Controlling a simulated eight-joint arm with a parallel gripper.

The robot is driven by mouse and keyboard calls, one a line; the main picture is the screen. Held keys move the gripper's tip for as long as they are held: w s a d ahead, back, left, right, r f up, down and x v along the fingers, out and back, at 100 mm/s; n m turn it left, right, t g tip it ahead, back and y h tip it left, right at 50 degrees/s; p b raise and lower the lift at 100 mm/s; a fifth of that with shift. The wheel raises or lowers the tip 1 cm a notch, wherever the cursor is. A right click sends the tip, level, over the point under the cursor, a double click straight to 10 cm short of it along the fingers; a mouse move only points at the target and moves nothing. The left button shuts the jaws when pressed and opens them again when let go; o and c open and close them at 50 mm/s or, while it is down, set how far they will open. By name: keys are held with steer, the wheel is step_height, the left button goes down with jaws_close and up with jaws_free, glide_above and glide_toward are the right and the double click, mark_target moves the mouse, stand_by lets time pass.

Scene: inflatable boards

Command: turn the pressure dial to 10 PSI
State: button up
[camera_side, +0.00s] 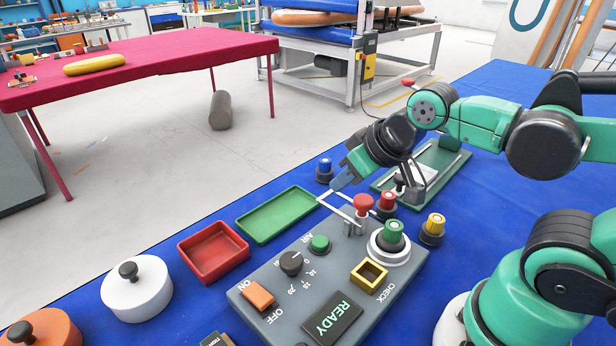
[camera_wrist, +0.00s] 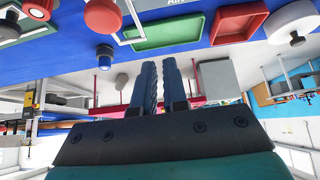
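The pressure dial (camera_side: 291,263) is a black knob on the grey control panel (camera_side: 330,268), with 0, 10, 15 and 20 printed beside it. Its pointer is too small to read surely. My gripper (camera_side: 343,180) is in the air beyond the panel's far edge, up and right of the dial and apart from it. In the wrist view its two blue fingers (camera_wrist: 160,66) stand close together with a narrow gap and nothing between them. I cannot clearly make out the dial in the wrist view.
The panel carries a green button (camera_side: 320,243), an orange switch (camera_side: 259,296), a READY display (camera_side: 333,319) and a red knob (camera_side: 363,204). A green tray (camera_side: 278,214), a red tray (camera_side: 213,252) and a white lidded pot (camera_side: 137,288) stand left of it.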

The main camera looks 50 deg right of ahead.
steer(key=o, duration=0.3)
steer(key=shift+a+n, duration=0.2)
steer(key=shift+n, duration=0.1)
steer(key=o, duration=0.6)
steer(key=a+n+g, duration=0.1)
steer(key=a+n, duration=0.1)
steer(key=n, duration=0.1)
steer(key=shift+w+a+f+g+y, duration=0.2)
steer(key=shift+w+g+y, duration=0.1)
steer(key=shift+w+g, duration=0.1)
steer(key=n+g, duration=0.5)
steer(key=n, duration=0.4)
glide_above(291, 260)
steer(key=f, duration=0.2)
steer(key=shift+d+f, duration=0.25)
steer(key=shift+f, duration=0.15)
steer(key=shift+a+f+n, duration=0.2)
steer(key=shift+n, duration=0.2)
steer(key=shift+f, duration=2.8)
jaws_close()
